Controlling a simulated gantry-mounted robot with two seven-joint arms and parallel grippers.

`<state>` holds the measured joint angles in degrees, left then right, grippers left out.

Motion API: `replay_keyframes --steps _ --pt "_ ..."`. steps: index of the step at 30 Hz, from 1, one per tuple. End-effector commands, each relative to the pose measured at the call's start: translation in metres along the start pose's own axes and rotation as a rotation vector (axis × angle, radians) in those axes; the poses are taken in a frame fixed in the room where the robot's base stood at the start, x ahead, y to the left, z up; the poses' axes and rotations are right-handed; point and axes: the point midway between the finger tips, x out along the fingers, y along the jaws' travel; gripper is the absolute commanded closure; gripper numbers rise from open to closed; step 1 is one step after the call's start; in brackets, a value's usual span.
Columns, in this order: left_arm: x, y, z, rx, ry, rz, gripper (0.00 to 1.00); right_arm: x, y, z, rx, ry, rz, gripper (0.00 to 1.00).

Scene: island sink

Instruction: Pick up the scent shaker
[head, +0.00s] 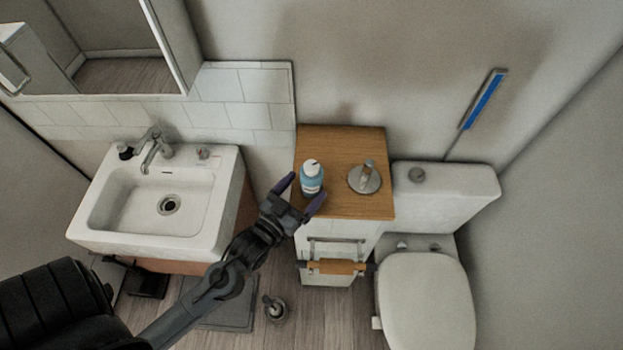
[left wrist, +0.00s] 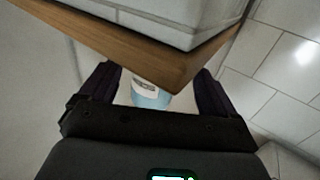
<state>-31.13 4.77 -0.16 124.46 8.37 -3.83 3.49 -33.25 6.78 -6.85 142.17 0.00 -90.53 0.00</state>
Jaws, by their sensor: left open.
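The scent shaker appears to be the blue bottle (head: 311,179) with a white cap and a label, upright near the left front edge of the wooden-topped cabinet (head: 341,146). My left gripper (head: 305,188) is open at the front of the bottle, with one finger on either side of its lower part in the head view. In the left wrist view the bottle (left wrist: 150,95) shows between the two open fingers (left wrist: 155,76). My right gripper is not in view.
A round metal holder (head: 364,180) stands right of the bottle on the cabinet top. The sink (head: 130,205) is left, the toilet (head: 426,300) right. The back of the cabinet top is clear.

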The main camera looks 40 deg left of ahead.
Motion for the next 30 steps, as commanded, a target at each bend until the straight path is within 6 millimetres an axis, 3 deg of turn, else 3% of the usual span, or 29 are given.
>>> replay_keyframes --steps 13,23,24,30 --pt "0.045 0.004 -0.010 0.000 0.002 0.001 0.10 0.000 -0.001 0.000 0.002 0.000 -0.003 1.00" --pt "0.052 0.004 -0.010 0.000 0.001 0.001 0.10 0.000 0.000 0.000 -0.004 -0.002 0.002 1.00" --pt "0.052 0.004 -0.010 0.000 0.001 0.001 0.11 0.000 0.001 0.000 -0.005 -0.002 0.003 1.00" --pt "0.051 0.004 -0.010 0.000 0.001 0.001 0.42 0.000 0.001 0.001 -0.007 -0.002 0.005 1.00"
